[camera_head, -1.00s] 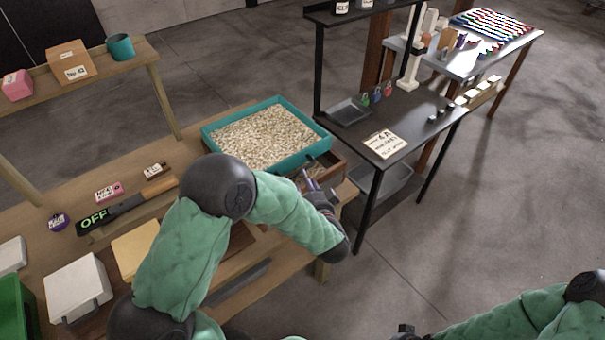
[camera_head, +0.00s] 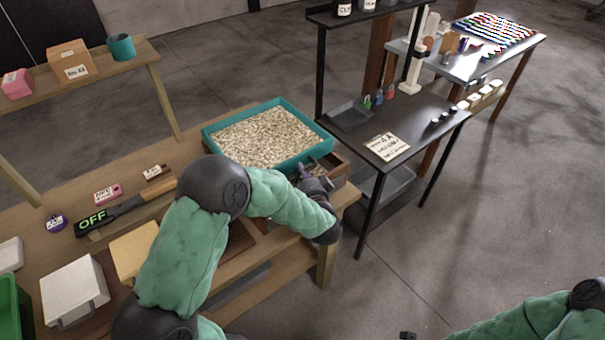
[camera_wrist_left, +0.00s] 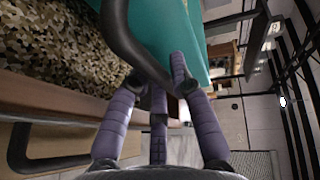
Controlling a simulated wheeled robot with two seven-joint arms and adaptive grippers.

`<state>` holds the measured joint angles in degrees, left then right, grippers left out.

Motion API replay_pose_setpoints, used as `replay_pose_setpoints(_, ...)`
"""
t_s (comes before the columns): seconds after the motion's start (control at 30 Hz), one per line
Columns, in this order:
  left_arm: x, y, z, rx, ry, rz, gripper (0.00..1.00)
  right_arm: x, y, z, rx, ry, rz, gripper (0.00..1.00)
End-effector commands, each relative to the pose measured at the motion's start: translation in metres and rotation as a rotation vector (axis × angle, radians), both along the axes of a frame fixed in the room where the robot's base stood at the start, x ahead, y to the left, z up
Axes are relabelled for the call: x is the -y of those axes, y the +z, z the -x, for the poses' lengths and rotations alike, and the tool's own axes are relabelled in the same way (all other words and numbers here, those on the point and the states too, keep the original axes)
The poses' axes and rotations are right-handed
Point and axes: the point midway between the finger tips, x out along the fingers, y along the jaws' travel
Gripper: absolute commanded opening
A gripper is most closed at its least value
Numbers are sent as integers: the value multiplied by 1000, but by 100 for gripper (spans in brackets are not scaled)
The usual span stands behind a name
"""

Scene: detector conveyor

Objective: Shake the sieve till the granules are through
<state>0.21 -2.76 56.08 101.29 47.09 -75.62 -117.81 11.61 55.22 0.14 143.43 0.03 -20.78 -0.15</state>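The sieve (camera_head: 207,137) is a teal rectangular tray full of pale granules (camera_head: 262,138), on the wooden bench. It sits over a brown wooden box (camera_head: 338,172), whose inside is mostly hidden. My left gripper (camera_head: 305,172) is at the sieve's near right side. In the left wrist view, the sieve's teal wall (camera_wrist_left: 165,28) and a dark curved handle (camera_wrist_left: 128,45) are close. My left gripper's purple fingers (camera_wrist_left: 157,75) are spread, with the handle between or just beyond their tips; contact is unclear. My right gripper (camera_head: 407,335) barely shows at the bottom edge.
A detector wand reading OFF (camera_head: 122,212), small labelled blocks and a white box (camera_head: 74,288) lie on the bench to the left. A black table (camera_head: 432,112) with a label card and padlocks stands to the right. Floor at right is clear.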

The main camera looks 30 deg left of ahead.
Motion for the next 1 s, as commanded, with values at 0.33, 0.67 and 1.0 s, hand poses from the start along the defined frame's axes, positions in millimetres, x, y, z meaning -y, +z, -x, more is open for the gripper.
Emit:
replay_pose_setpoints(0.33, 14, 2, 5, -4, -3, 3, 0, 0, 15, 0, 0, 0, 0, 0)
replay_pose_setpoints(0.67, 50, 1, 20, -4, -3, 2, 0, 0, 44, 0, 0, 0, 0, 0)
replay_pose_setpoints(1.0, 53, -1, 22, 0, -1, 1, 0, 0, 44, 0, 0, 0, 0, 0)
